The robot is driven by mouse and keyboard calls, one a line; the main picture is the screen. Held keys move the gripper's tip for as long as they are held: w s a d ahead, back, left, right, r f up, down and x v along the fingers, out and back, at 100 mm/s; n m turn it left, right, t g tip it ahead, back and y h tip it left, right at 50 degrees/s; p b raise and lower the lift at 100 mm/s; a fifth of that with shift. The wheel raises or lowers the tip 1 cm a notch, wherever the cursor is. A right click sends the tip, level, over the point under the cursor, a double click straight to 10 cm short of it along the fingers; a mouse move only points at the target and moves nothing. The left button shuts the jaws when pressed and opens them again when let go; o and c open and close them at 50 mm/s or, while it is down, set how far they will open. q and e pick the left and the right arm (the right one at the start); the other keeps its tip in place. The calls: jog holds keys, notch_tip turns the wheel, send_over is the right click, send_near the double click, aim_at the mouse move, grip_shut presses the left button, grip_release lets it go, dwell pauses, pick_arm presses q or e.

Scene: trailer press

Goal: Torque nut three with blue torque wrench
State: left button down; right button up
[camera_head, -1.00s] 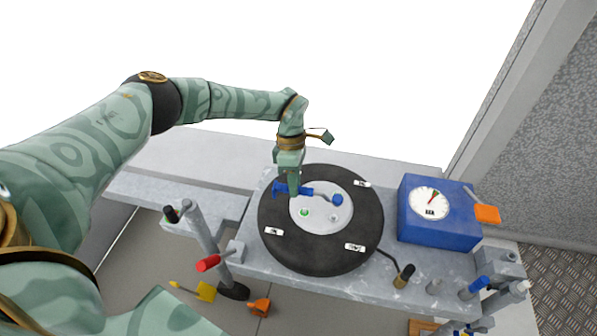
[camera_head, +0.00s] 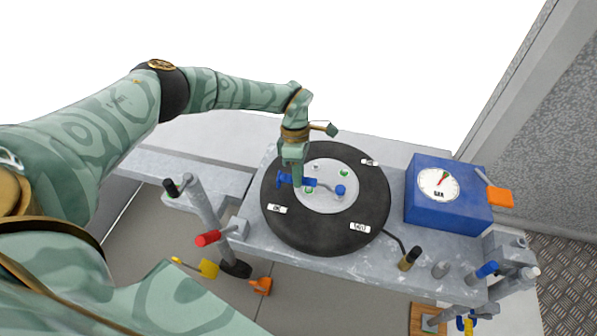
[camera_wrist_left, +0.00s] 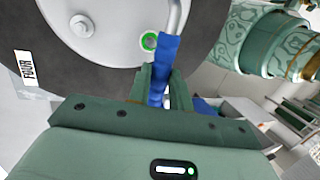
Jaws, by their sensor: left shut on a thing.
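My left gripper (camera_head: 297,183) is shut on the blue handle of the torque wrench (camera_head: 314,184), over the left part of the wheel. In the left wrist view the fingers (camera_wrist_left: 158,88) clasp the blue handle (camera_wrist_left: 168,50), with the bent grey shaft leading out of frame. The wrench's blue head (camera_head: 340,190) is over the nut spot nearest the label that appears to read THREE (camera_head: 359,227); it hides that nut, and I cannot tell if it is seated. Two nut spots show green, one left (camera_head: 308,189) and one far (camera_head: 344,173). A grey nut (camera_head: 316,167) has no green.
The black tyre (camera_head: 285,228) with its pale hub lies on a grey bench. A blue gauge box (camera_head: 447,213) stands right. A red-handled lever (camera_head: 207,238) and post stand front left. Black-tipped (camera_head: 410,257) and blue-tipped (camera_head: 487,269) handles line the front right.

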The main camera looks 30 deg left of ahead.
pick_arm(q)
jog(key=shift+f, duration=0.1)
dwell(0.4)
jog(key=shift+f+b, duration=0.35)
jog(key=shift+f, duration=0.15)
